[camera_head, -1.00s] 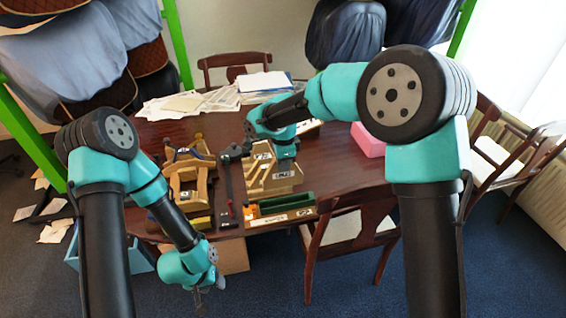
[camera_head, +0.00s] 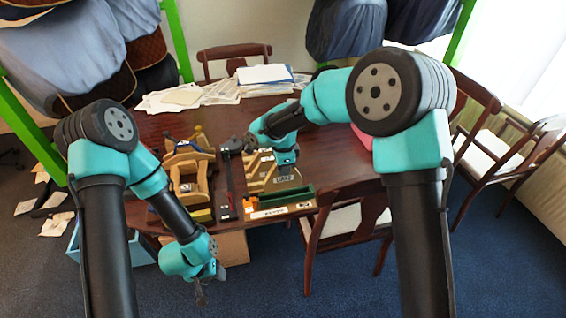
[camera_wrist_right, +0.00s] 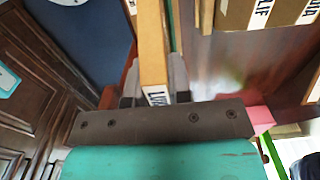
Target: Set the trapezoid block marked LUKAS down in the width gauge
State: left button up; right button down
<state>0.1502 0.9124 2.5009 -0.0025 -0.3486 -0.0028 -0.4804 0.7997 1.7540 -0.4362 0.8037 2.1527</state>
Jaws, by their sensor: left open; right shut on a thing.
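My right gripper (camera_head: 286,166) is shut on a long tan block (camera_wrist_right: 152,45). In the right wrist view the block stands between the dark fingers, and its partly hidden white label starts with "LU". In the head view the gripper is over the right side of the tan wooden rack (camera_head: 256,172), with a pale label just below it. A long black bar with a raised dark end (camera_head: 226,180) lies left of the rack; it may be the width gauge, but I cannot tell for sure. My left gripper (camera_head: 201,292) is open and empty, low in front of the table edge.
More labelled tan blocks (camera_wrist_right: 275,12) show at the wrist view's top right. A wooden frame (camera_head: 189,175) stands left of the bar. A green tray (camera_head: 287,199) sits at the front edge beside a small orange piece (camera_head: 247,198). Papers (camera_head: 200,94) cover the back.

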aim_at(283, 180)
jog(key=shift+f, duration=0.85)
jog(key=shift+f, duration=2.4)
dwell(2.3)
dwell(0.5)
jog(key=c, duration=0.6)
grip_release()
jog(key=shift+o, duration=0.2)
jog(key=shift+r, duration=0.15)
jog(key=shift+r, duration=2.35)
